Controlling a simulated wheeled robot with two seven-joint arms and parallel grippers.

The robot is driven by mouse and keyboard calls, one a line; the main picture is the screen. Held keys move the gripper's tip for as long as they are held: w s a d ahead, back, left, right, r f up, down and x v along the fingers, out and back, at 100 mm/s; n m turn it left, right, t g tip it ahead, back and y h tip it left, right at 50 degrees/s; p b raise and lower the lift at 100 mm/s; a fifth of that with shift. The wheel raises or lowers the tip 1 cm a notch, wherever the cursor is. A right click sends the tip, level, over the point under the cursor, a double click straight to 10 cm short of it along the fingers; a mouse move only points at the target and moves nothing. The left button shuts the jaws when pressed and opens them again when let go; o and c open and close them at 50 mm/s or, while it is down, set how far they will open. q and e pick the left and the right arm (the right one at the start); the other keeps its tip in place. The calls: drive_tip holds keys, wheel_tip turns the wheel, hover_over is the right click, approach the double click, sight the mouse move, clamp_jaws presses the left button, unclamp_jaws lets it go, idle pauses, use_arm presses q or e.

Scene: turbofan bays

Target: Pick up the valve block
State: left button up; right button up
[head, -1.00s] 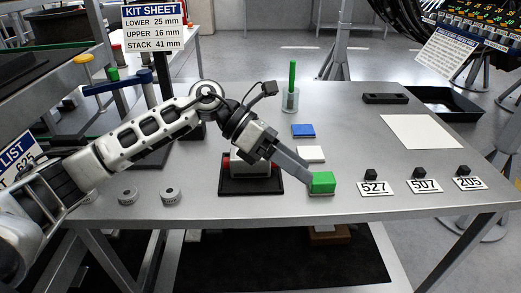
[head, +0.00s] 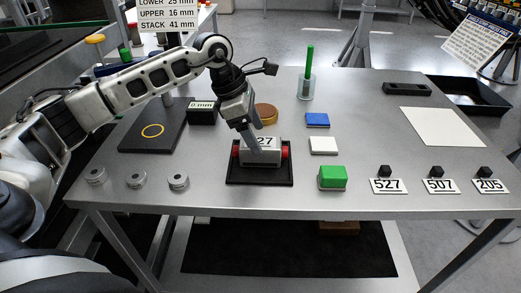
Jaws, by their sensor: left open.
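The valve block appears to be the grey block (head: 268,158) with red ends and a label that reads partly "27". It sits in a black tray (head: 258,182) near the table's front middle. My left gripper (head: 254,147) is open, pointing down at the block, and its fingers hide part of the label and the top left. I cannot tell whether the fingers touch the block. My right gripper is not in view.
A green block (head: 332,177) stands right of the tray, with a white block (head: 323,145) and a blue block (head: 317,120) behind. Number cards (head: 388,186) lie at the right front.

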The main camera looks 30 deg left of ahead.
sight(261, 142)
use_arm(q)
drive_tip(key=shift+p+x, duration=0.55)
drive_tip(key=shift+x, duration=2.25)
drive_tip(key=c, duration=1.2)
drive_tip(key=shift+r, duration=0.1)
drive_tip(key=shift+c, duration=1.4)
drive_tip(key=shift+w+r, duration=0.1)
